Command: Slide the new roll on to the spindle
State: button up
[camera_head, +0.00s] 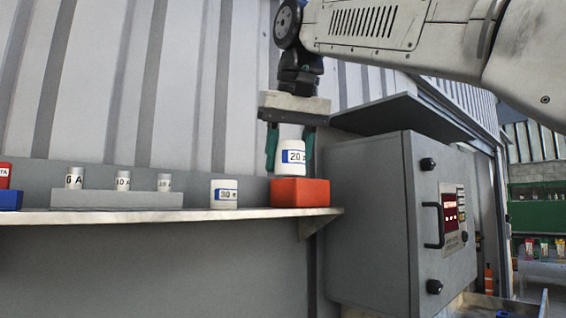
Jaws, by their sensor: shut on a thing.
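My gripper (290,148) points down with its two teal fingers on either side of a white cylinder (291,159) with a blue-edged label that reads "20" and a smaller mark. It is shut on this cylinder. The cylinder is upright, directly over a red block (300,192) on the shelf; I cannot tell whether its base touches the block. No spindle can be made out, and I cannot tell whether this cylinder is the roll.
Several small cylinders stand on a grey strip (118,200). Red and blue items sit at the far left. A grey cabinet (375,215) with a handle and overhanging top stands close on the right.

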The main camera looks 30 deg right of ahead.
notch_tip(320, 180, up, 6)
jog(key=shift+f, duration=0.1)
dwell(0.5)
